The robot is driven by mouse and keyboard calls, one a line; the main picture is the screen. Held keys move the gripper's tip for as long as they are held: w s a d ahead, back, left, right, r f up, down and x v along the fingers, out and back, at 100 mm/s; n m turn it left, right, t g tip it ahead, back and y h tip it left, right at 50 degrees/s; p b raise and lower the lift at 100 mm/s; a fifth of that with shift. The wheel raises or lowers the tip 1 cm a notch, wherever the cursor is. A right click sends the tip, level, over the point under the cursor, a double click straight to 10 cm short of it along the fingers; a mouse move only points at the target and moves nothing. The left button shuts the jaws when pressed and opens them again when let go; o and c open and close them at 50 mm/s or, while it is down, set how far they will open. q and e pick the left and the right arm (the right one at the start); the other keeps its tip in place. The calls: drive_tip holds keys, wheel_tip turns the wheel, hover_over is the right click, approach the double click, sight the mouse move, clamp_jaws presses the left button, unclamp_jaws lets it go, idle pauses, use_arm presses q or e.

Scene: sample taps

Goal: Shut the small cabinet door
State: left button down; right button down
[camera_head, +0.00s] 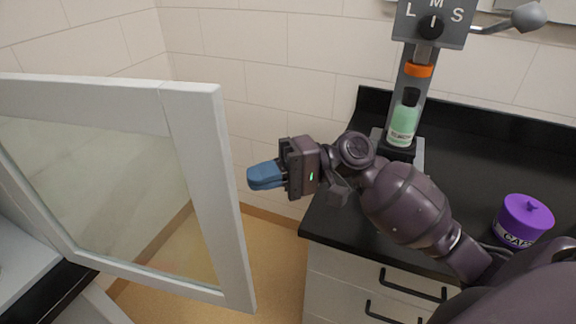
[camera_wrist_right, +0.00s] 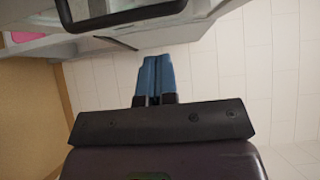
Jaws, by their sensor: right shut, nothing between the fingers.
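The small cabinet door (camera_head: 212,185) is a white frame around a clear pane. It stands open at the left of the head view, with its free edge towards the middle. My right gripper (camera_head: 252,178) has blue fingers and is shut and empty. It is just right of the door's free edge in the picture; I see a gap between them and cannot tell the depth. In the right wrist view the blue fingers (camera_wrist_right: 154,78) are together, pointing towards white and dark parts at the top that I cannot name surely. My left gripper is not in view.
A black counter (camera_head: 470,150) with white drawers (camera_head: 350,285) and dark handles stands at right. On it are a sampling stand holding a green bottle (camera_head: 403,122) and a purple canister (camera_head: 523,219). A tiled wall (camera_head: 270,60) is behind. Tan floor shows between door and drawers.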

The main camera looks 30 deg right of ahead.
drive_tip(key=shift+s+a, duration=1.15)
drive_tip(key=shift+a, duration=0.15)
drive_tip(key=shift+s+a+p, duration=0.1)
drive_tip(key=shift+p, duration=0.25)
